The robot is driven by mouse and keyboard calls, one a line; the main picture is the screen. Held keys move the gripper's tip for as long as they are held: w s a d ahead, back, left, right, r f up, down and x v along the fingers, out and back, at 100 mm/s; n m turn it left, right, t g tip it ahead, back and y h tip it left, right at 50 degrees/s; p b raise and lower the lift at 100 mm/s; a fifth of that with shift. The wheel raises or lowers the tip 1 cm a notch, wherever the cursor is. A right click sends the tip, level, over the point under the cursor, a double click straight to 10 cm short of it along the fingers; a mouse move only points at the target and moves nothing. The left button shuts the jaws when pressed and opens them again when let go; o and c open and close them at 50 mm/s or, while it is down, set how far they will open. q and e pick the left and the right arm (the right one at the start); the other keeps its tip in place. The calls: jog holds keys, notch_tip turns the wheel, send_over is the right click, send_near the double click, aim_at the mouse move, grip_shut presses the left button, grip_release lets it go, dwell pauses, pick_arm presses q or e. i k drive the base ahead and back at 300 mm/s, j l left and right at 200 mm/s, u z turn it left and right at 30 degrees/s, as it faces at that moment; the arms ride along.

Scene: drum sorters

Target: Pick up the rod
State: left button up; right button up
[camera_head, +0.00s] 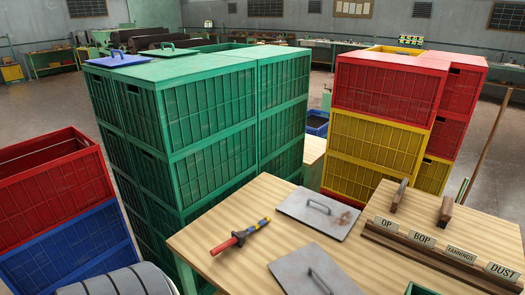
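A short rod (240,237) lies on the light wooden table (195,240), left of its middle. It has a thick red section at its lower left end and yellow and blue bands toward its upper right end. It lies slanted, and a dark piece crosses it near the red section. Nothing is touching it from above. Neither of my grippers is in view.
Two grey plates with handles (320,213) (312,277) lie right of the rod. A sign rack (435,250) and wooden blocks (445,212) are at the right. Stacked green crates (210,110) stand close behind the table; yellow and red crates (375,140) stand behind right.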

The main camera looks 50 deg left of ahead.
aim_at(237, 238)
jog(key=l+u, duration=0.1)
jog(key=u, duration=1.7)
